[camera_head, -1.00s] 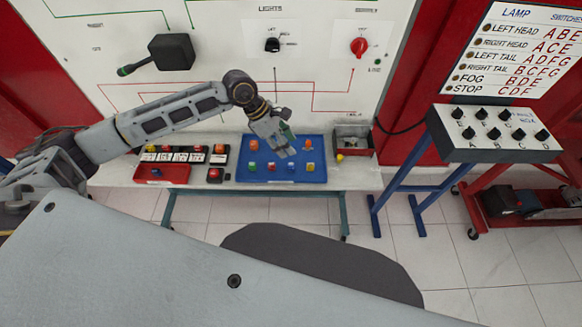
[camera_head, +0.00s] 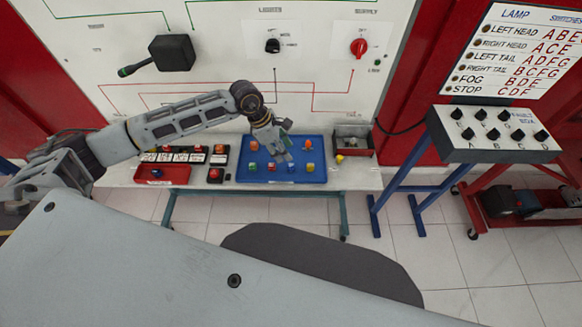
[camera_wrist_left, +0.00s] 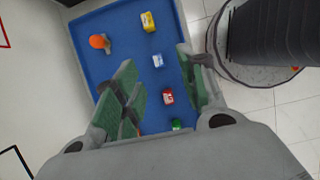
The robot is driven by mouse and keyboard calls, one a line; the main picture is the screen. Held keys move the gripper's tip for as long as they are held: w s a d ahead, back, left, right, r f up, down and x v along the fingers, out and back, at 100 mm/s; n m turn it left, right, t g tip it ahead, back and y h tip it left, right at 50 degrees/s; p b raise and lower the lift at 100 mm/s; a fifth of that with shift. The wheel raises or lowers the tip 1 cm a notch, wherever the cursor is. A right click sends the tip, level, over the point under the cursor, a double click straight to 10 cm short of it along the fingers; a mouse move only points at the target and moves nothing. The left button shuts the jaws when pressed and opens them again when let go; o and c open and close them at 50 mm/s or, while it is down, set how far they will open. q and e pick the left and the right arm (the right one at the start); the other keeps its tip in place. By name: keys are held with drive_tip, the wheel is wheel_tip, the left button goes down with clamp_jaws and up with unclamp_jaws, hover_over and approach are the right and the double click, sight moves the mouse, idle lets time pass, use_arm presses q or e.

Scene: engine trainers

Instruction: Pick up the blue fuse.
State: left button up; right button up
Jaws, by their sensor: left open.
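The blue fuse (camera_head: 291,167) sits in the front row of the blue tray (camera_head: 240,179), between a red fuse (camera_head: 271,168) and a yellow one (camera_head: 310,168). My left gripper (camera_head: 283,158) is over the tray, just behind the blue fuse. In the left wrist view, the blue fuse (camera_wrist_left: 157,60) shows as a small pale-blue block beyond the gap of my left gripper (camera_wrist_left: 158,84). The green-padded fingers are spread apart with nothing held between them. The red fuse (camera_wrist_left: 167,97) also shows between them. The exact height above the tray is hard to tell. My right gripper is out of view.
A green fuse (camera_head: 252,167) is at the tray's left, and an orange piece (camera_head: 308,145) stands at its back right. A red tray (camera_head: 175,174) is to the left and a grey box (camera_head: 353,141) to the right. The white panel (camera_head: 230,95) rises behind the bench.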

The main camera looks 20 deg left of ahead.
sight(293, 165)
use_arm(q)
drive_tip(key=x, duration=0.4)
drive_tip(key=shift+f, duration=0.25)
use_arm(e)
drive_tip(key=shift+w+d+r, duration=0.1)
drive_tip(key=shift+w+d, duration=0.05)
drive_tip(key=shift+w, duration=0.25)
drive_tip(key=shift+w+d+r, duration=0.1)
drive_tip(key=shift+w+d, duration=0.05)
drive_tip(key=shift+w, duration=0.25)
use_arm(q)
drive_tip(key=shift+d+f, duration=0.1)
drive_tip(key=shift+w+d+f+p, duration=0.15)
drive_tip(key=shift+w+f+p, duration=0.05)
drive_tip(key=shift+f, duration=0.3)
drive_tip(key=shift+w+d+f+p, duration=0.15)
drive_tip(key=shift+w+f+p, duration=0.05)
drive_tip(key=shift+f, duration=0.3)
drive_tip(key=shift+x, duration=0.9)
drive_tip(key=shift+w+f, duration=0.15)
drive_tip(key=shift+f, duration=0.4)
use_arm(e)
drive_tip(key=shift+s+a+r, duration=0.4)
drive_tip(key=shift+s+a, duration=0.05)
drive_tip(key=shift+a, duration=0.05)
